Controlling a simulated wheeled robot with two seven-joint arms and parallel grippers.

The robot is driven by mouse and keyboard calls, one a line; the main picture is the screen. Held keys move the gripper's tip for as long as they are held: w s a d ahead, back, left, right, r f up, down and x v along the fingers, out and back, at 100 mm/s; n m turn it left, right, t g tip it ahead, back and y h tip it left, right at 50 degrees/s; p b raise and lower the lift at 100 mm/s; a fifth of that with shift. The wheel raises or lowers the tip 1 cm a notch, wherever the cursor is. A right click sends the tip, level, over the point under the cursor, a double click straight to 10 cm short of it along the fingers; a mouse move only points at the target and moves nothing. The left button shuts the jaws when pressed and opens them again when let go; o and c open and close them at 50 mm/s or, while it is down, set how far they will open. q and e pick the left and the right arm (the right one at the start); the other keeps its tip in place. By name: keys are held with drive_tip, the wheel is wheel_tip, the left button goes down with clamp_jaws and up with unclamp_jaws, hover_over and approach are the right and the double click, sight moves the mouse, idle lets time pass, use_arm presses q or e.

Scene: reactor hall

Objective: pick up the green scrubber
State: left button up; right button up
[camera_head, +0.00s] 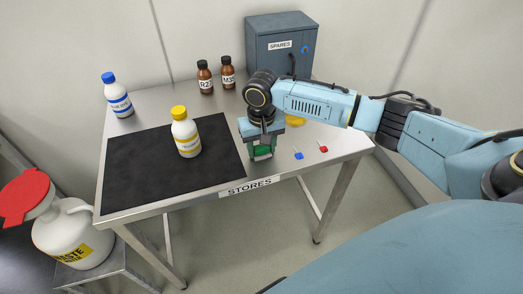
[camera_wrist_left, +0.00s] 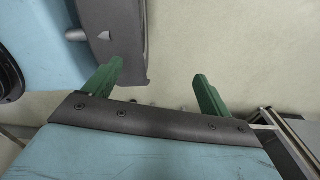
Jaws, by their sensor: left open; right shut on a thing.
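The green scrubber (camera_head: 262,151) is at the front right of the steel table, just right of the black mat. My right gripper (camera_head: 260,155) points down over it and is shut on it; the wrist hides its upper part. I cannot tell whether the scrubber touches the table. My left gripper (camera_wrist_left: 155,90) shows in the left wrist view, with two green fingers wide apart and nothing between them. The left gripper is not in the head view.
On the table (camera_head: 160,98) stand a yellow-capped bottle (camera_head: 186,136), a blue-capped bottle (camera_head: 118,98), two brown bottles (camera_head: 205,78), a grey spares cabinet (camera_head: 280,48), a yellow item (camera_head: 296,121) and small blue (camera_head: 298,155) and red (camera_head: 322,149) pieces. A waste jug (camera_head: 75,232) stands left.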

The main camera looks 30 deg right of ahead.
sight(262, 147)
drive_tip(key=shift+r, duration=0.1)
wheel_tip(262, 147, up, 9)
drive_tip(key=shift+r+p, duration=0.15)
drive_tip(key=shift+p, duration=1.05)
drive_tip(key=shift+r, duration=0.2)
use_arm(q)
drive_tip(key=d+r, duration=0.2)
drive_tip(key=shift+d+r, duration=0.15)
drive_tip(key=shift+d, duration=0.25)
